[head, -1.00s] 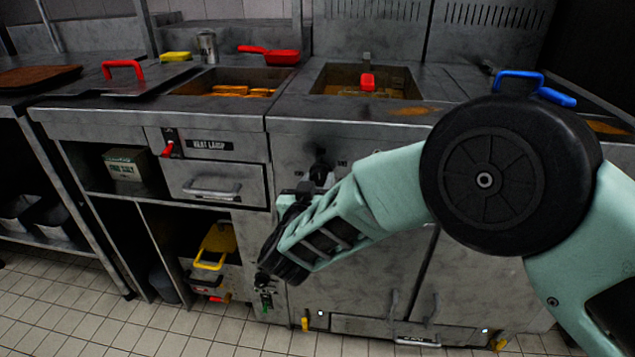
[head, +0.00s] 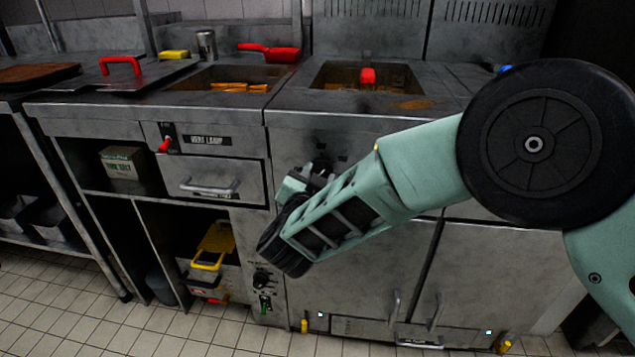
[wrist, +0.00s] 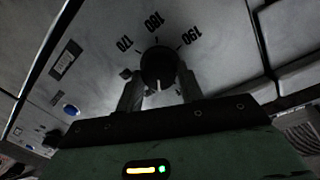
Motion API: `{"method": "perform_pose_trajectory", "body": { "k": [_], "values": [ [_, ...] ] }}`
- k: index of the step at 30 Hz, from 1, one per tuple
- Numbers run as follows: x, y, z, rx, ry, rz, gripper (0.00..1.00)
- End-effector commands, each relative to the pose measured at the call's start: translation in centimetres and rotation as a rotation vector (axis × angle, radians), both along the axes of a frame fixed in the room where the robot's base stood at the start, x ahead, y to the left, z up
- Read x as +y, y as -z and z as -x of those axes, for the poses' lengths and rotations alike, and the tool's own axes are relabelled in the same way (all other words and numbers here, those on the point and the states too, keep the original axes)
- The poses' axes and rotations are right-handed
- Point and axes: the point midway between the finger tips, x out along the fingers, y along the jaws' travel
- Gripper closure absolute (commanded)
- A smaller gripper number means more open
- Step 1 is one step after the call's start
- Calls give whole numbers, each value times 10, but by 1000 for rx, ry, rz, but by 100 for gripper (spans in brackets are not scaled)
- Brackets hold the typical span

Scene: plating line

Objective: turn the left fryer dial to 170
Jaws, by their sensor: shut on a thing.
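A round black dial (wrist: 158,63) is in the middle of the wrist view, on a grey metal panel with 170, 180 and 190 printed in an arc around it. My gripper (wrist: 158,82) has one finger on each side of the dial and is shut on it. A pale mark shows on the dial's lower part; I cannot tell which number the dial is set to. In the head view my gripper (head: 319,172) is at the upper left of the fryer front (head: 345,285), and it and my forearm hide most of the dial.
Left are the heat lamp drawer (head: 212,183) and a red switch (head: 163,145). A lower black knob (head: 262,278) is beside the yellow-handled item (head: 211,250). Floor in front is clear.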

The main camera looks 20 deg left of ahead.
Motion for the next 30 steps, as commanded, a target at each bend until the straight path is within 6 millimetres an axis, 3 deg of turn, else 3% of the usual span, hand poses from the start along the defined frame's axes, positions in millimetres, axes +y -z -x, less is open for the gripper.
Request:
{"method": "perform_pose_trajectory", "body": {
  "k": [30],
  "values": [
    [-4,5,-1,226,2,-940,86]
  ]
}}
